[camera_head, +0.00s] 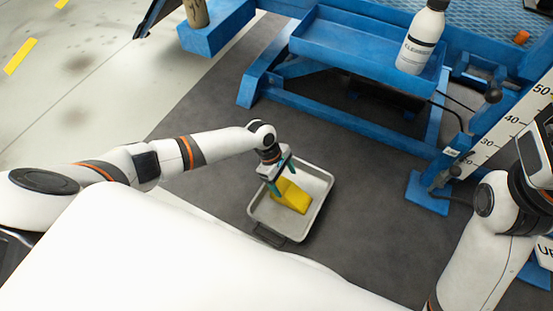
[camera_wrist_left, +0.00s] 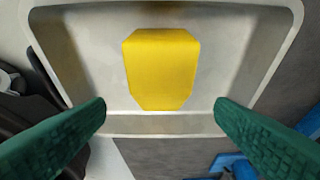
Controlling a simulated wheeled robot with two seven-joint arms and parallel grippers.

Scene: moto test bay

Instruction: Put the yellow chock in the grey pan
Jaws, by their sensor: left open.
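The yellow chock (camera_head: 292,196) lies inside the grey pan (camera_head: 318,180), on its floor. In the left wrist view the chock (camera_wrist_left: 160,68) sits in the pan (camera_wrist_left: 92,35), near the middle of its width, clear of the side walls. My left gripper (camera_head: 279,178) is above the pan, by the chock's upper left end. In the left wrist view its green fingers (camera_wrist_left: 160,112) are spread wide with nothing between them, and the chock shows beyond them. My right arm shows at the right edge of the head view, but its fingers are not visible.
The pan stands on a dark mat (camera_head: 210,195). A blue lift frame (camera_head: 340,125) with a tray (camera_head: 350,45) is behind it, with a white bottle (camera_head: 421,40) on the tray. A ruler-marked post (camera_head: 505,125) stands at the right. The mat right of the pan is clear.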

